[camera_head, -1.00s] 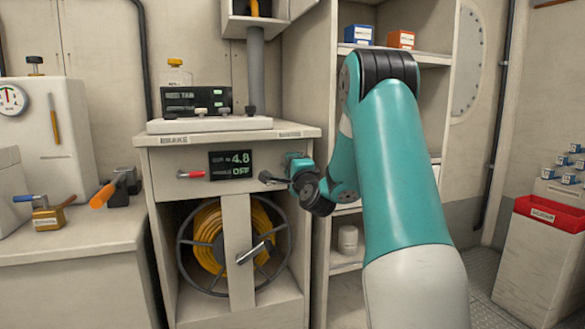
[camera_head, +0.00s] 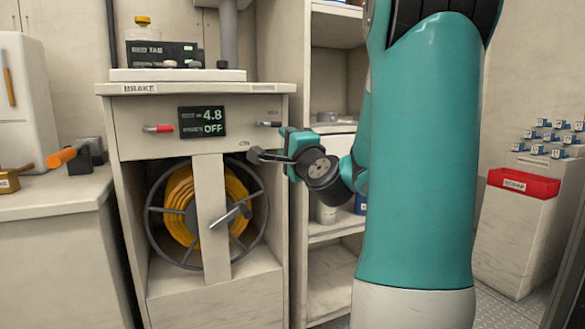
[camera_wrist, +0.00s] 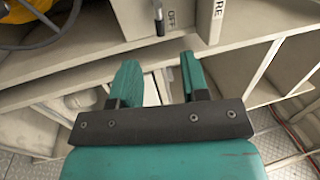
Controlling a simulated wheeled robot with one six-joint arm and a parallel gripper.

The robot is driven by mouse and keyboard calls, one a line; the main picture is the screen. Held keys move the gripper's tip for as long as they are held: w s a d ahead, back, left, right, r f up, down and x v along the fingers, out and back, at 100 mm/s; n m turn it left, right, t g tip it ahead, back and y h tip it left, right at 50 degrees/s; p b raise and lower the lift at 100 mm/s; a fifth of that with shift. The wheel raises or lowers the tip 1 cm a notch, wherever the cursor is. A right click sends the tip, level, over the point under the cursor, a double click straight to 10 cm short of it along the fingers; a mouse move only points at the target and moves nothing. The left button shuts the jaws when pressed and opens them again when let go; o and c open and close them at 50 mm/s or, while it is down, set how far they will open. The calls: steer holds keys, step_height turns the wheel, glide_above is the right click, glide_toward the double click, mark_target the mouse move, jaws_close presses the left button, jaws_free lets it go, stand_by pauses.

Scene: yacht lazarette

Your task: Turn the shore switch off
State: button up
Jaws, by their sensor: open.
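A small dark lever (camera_head: 268,124) sticks out of the cabinet front, right of the display. The wrist view shows a dark lever (camera_wrist: 158,18) at the top, beside lettering reading OFF and a label ending in RE, the rest cut off. My gripper (camera_head: 262,155) is just below the lever in the head view, near the cabinet's right edge. In the wrist view my gripper (camera_wrist: 159,75) is open with nothing between its fingers, and the lever stands beyond the fingertips, apart from them. The display (camera_head: 202,122) reads 4.8 and OFF; its smaller words are unclear.
A red-handled lever (camera_head: 158,128) is left of the display. Open shelves (camera_head: 325,270) stand right of the cabinet.

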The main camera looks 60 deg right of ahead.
steer(key=shift+b+v, duration=1.05)
steer(key=shift+b, duration=0.1)
steer(key=shift+d, duration=0.15)
